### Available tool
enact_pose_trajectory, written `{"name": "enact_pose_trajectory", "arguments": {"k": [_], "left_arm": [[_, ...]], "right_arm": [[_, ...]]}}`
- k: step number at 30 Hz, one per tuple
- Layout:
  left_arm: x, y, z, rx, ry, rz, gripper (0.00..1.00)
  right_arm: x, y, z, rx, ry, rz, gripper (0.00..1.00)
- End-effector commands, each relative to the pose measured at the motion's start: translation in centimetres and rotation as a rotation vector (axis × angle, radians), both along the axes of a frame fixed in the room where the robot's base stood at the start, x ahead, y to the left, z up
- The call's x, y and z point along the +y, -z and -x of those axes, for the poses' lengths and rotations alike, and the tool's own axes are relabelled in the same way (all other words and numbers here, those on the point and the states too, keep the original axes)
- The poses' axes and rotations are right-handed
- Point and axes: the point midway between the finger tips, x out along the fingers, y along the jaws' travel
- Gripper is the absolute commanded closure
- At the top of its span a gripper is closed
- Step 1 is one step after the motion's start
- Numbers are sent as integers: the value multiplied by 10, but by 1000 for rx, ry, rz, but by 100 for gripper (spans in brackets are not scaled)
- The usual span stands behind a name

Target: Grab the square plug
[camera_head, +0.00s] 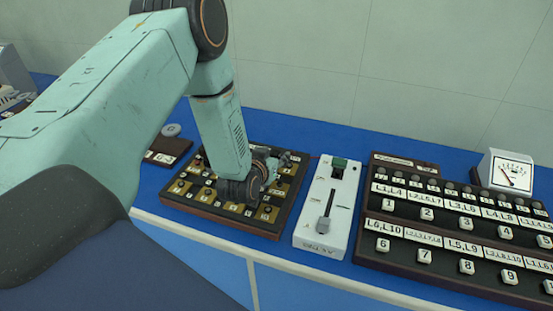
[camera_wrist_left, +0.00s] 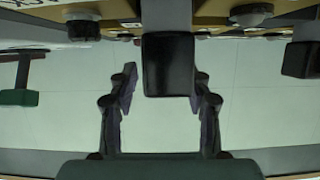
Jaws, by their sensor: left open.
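The square plug (camera_wrist_left: 168,65) is a dark, square-faced block in the left wrist view, at the upper middle. In the head view my left gripper (camera_head: 270,165) is low over the brown board (camera_head: 250,223) with gold plates and dark knobs. The plug cannot be made out there behind the gripper and wrist. My right gripper is in neither view.
A white panel (camera_head: 312,220) with a green-topped switch (camera_head: 339,163) and a grey lever stands right of the board. A dark panel of numbered keys (camera_head: 425,256) and a white meter (camera_head: 512,171) are further right. Another dark block (camera_wrist_left: 300,60) shows at the wrist view's right.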

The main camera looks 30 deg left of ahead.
Motion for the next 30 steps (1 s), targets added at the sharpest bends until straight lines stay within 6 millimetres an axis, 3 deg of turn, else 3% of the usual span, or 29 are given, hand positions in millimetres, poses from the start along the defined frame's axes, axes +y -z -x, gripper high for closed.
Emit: {"name": "enact_pose_trajectory", "arguments": {"k": [7, 24, 30], "left_arm": [[1, 1, -2, 1, -2, 0, 52], [1, 0, -2, 0, -2, 0, 100], [1, 1, -1, 1, -2, 0, 100]], "right_arm": [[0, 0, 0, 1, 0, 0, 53], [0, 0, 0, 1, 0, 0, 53], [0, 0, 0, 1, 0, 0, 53]]}}
